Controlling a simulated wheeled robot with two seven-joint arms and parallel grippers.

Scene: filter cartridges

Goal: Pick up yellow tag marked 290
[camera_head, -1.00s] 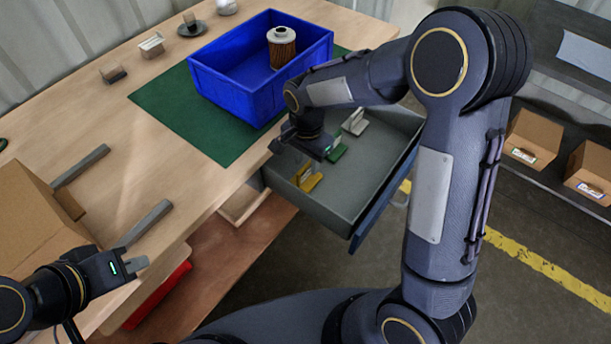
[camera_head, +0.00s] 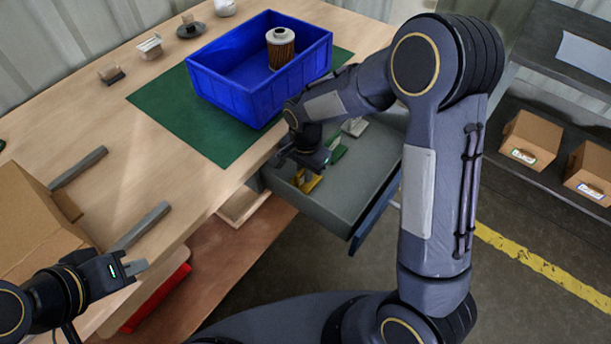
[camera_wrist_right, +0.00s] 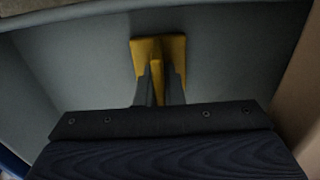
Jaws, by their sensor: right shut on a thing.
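The yellow tag (camera_head: 309,182) lies in the open grey drawer (camera_head: 352,190) below the table's edge. It also shows in the right wrist view (camera_wrist_right: 173,50), with a flat base and an upright fin. My right gripper (camera_head: 300,171) reaches down into the drawer. In the right wrist view my right gripper's fingers (camera_wrist_right: 158,88) are shut on the tag's fin. The number on the tag cannot be read. My left gripper (camera_head: 136,268) is at the lower left, over the table's near edge, away from the drawer.
A green tag (camera_head: 338,153) and a pale tag (camera_head: 355,127) lie further back in the drawer. A blue crate (camera_head: 232,92) with a filter cartridge (camera_head: 281,50) stands on the green mat (camera_head: 172,121). A cardboard box (camera_head: 33,225) is at the left.

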